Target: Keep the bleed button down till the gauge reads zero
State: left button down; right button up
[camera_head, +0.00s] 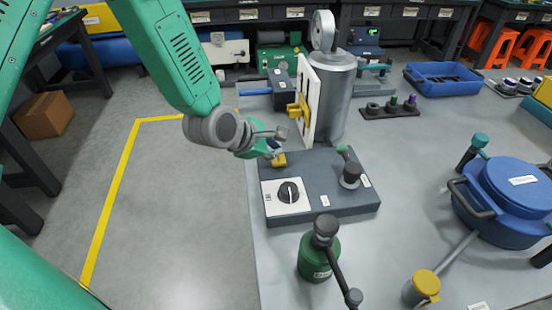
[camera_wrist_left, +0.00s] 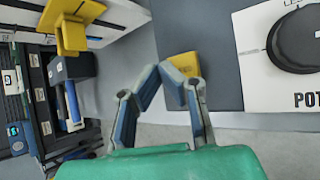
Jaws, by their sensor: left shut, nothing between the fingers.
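My left gripper (camera_head: 274,147) reaches in from the upper left, with its fingers shut and empty. Its tips are close to a small yellow block, apparently the button (camera_head: 279,160), at the back left of a dark base unit (camera_head: 325,207). In the left wrist view the fingertips (camera_wrist_left: 160,70) meet beside the yellow block (camera_wrist_left: 181,66), and one finger partly covers it. I cannot tell whether they touch it or whether it is pressed. The round gauge (camera_head: 323,30) stands on a grey metal cylinder (camera_head: 337,85); its reading is too small to see. My right gripper is not in view.
A black knob (camera_head: 289,192) and a capped post (camera_head: 350,176) stand on the base unit. A white panel with a yellow lever (camera_head: 298,106) rises behind my gripper. A green canister (camera_head: 318,258) and blue pot (camera_head: 512,190) stand nearer and right.

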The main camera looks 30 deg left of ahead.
pick_arm(q)
jog(key=shift+d, duration=0.45)
jog(key=shift+d+r, duration=0.2)
jog(key=shift+d, duration=0.35)
jog(key=shift+a+f, duration=0.2)
jog(key=shift+a, duration=0.65)
jog(key=shift+d+f, duration=0.1)
jog(key=shift+d, duration=1)
jog(key=shift+a+f, duration=0.15)
jog(key=shift+a, duration=0.4)
jog(key=shift+d+f, duration=0.15)
jog(key=shift+d, duration=0.3)
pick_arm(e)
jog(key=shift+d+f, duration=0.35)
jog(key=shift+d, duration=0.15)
